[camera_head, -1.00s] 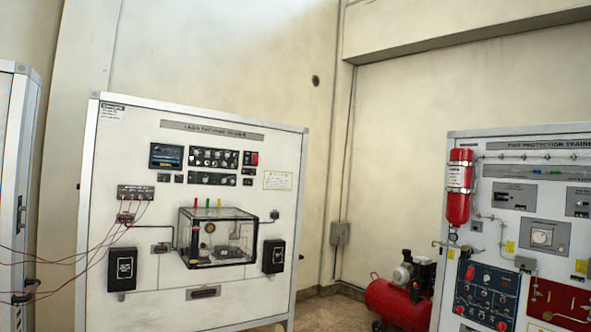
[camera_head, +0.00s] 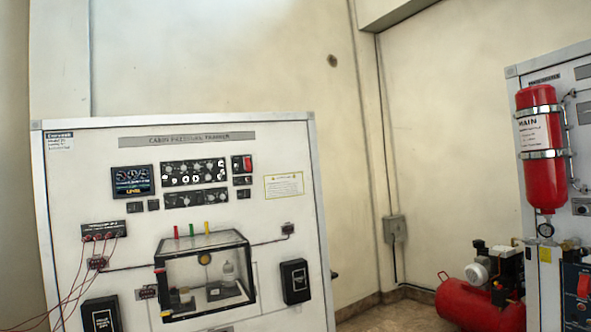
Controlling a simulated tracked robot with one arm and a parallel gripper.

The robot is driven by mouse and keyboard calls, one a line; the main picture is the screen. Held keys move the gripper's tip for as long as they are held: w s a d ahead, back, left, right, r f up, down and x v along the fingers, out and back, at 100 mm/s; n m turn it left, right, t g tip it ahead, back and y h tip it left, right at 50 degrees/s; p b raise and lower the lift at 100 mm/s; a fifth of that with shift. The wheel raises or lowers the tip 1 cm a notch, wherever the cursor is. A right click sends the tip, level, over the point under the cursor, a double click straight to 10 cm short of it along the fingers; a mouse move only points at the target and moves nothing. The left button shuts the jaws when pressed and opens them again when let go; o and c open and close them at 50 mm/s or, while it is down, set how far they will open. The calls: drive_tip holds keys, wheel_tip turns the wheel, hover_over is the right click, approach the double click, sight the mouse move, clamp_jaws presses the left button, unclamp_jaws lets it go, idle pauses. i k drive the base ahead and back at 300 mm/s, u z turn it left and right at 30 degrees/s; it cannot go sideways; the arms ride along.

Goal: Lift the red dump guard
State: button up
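The cabin pressure trainer panel (camera_head: 275,150) stands upright on the left and fills much of the view. A small red guard (camera_head: 241,163), likely the dump guard, sits at the upper right of its black control modules. It is too small to tell whether it is up or down. Left of it are a black knob module (camera_head: 195,172) and a dark display (camera_head: 132,181). My gripper is not in view.
A clear chamber box (camera_head: 204,275) and black boxes (camera_head: 296,281) project from the panel's lower part. Red wires hang at lower left. A red compressor (camera_head: 480,303) and a red cylinder (camera_head: 541,150) on another panel stand at right. Floor shows between the panels.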

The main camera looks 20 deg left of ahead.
sight(247, 165)
drive_tip(key=u, duration=0.35)
drive_tip(key=i, duration=1.5)
drive_tip(key=u, duration=0.7)
